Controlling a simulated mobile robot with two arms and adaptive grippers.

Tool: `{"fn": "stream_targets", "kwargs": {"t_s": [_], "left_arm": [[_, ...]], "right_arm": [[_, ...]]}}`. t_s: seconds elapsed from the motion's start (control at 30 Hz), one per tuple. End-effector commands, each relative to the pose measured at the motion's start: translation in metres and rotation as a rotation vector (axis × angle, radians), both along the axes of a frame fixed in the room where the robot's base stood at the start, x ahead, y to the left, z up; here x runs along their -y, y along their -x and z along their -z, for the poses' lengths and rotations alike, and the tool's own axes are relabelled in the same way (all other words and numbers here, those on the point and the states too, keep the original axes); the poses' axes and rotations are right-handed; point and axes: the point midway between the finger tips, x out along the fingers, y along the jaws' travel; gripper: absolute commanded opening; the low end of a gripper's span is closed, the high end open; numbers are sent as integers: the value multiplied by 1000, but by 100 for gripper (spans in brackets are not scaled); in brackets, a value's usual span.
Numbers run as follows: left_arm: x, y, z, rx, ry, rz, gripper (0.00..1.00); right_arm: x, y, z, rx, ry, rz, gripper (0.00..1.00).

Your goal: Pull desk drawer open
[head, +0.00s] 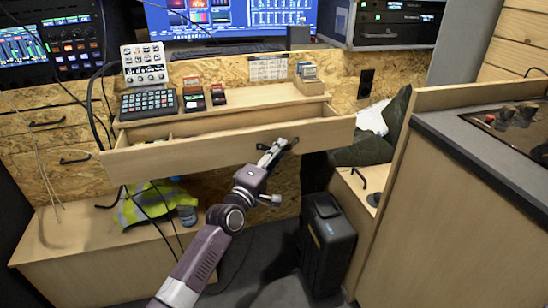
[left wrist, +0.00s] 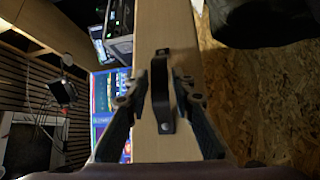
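The desk drawer (head: 215,150) is pulled out, with a gap of its inside showing behind the wooden front. Its dark handle (head: 291,143) is on the right half of the front. My left gripper (head: 275,152) is at the handle. In the left wrist view, the black handle (left wrist: 160,92) stands between the two fingers of my left gripper (left wrist: 160,95), against the pale drawer front (left wrist: 148,30). The fingers are apart, one on each side, with a narrow gap to the handle. My right gripper is in neither view.
A keypad (head: 148,103) and small boxes stand on the desktop above the drawer. A black case (head: 327,243) stands on the floor at right, below the drawer. A yellow vest (head: 155,200) lies on the low bench at left. A counter (head: 470,150) bounds the right.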

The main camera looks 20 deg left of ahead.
Motion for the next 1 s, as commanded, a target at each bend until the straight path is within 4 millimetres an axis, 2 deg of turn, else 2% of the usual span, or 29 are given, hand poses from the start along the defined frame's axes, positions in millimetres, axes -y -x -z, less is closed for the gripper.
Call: {"fn": "stream_targets", "kwargs": {"t_s": [0.17, 0.6, 0.8, 1.0], "left_arm": [[-3, 17, 4, -2, 0, 0, 23], [-19, 93, 15, -3, -1, 0, 23], [-23, 111, 17, -2, -1, 0, 23], [-24, 116, 17, -1, -1, 0, 23]], "right_arm": [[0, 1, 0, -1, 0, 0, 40], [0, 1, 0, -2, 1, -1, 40], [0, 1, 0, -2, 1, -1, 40], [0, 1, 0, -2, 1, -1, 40]]}}
